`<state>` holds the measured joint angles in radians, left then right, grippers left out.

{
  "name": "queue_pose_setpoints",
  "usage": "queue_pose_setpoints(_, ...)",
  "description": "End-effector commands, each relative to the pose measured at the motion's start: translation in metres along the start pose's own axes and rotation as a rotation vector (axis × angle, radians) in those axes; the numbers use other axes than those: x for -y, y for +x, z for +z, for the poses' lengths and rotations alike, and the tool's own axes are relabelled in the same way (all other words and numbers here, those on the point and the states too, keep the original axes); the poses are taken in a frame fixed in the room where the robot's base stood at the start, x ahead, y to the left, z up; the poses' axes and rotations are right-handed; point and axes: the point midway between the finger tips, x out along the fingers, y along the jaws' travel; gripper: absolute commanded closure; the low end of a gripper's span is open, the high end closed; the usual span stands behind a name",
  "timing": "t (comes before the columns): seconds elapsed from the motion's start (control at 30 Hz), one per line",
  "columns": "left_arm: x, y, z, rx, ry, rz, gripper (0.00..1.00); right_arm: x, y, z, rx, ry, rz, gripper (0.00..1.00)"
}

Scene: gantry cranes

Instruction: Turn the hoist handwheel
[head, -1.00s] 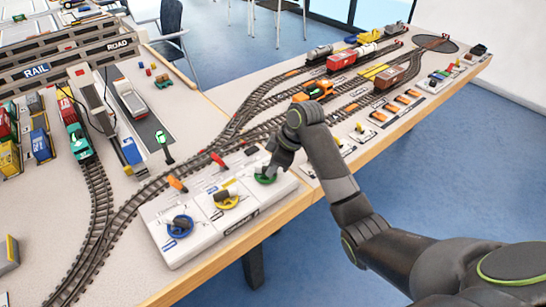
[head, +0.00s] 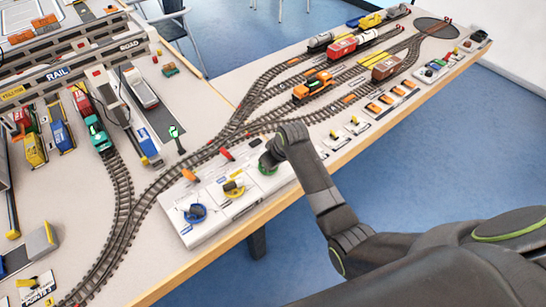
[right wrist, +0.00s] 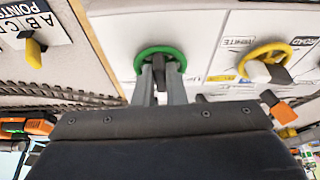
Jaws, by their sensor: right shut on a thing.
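A white control panel (head: 205,222) at the table's front edge carries a blue handwheel (head: 194,213), a yellow handwheel (head: 234,187) and a green handwheel (head: 267,170). My right gripper (right wrist: 160,72) is at the green wheel, its fingers closed on the dark grip at the wheel's middle. The green ring (right wrist: 143,52) shows around the fingertips in the right wrist view. The yellow wheel (right wrist: 268,52) is to its right there, apart from my gripper. I cannot read which wheel is marked hoist. My left gripper is not in view.
Small levers, such as an orange one (head: 188,175), stand behind the wheels. Model tracks with an orange locomotive (head: 314,85) and wagons run behind the panel. A lever marked points (right wrist: 34,52) is close by my gripper. Blue floor lies beyond the front edge.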

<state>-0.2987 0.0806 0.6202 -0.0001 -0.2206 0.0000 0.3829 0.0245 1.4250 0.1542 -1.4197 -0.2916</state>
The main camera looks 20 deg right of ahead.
Motion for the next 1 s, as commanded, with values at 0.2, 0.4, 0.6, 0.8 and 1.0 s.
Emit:
queue_pose_setpoints(0.2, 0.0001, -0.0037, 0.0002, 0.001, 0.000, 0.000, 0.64, 0.0004, -0.0005, -0.0008, -0.002, 0.019, 0.008, 1.00)
queue_pose_setpoints(0.4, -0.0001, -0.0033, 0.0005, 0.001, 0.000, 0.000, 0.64, 0.0004, -0.0001, -0.0007, -0.002, 0.019, 0.008, 1.00)
queue_pose_setpoints(0.6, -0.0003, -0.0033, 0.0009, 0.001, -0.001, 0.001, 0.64, 0.0003, -0.0001, -0.0007, -0.002, 0.018, 0.008, 0.77)
queue_pose_setpoints(0.8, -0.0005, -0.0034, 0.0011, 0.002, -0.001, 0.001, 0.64, 0.0003, -0.0001, -0.0004, -0.001, 0.018, 0.008, 0.67)
queue_pose_setpoints(1.0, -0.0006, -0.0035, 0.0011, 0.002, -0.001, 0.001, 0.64, 0.0002, -0.0014, -0.0004, -0.001, 0.018, 0.008, 0.67)
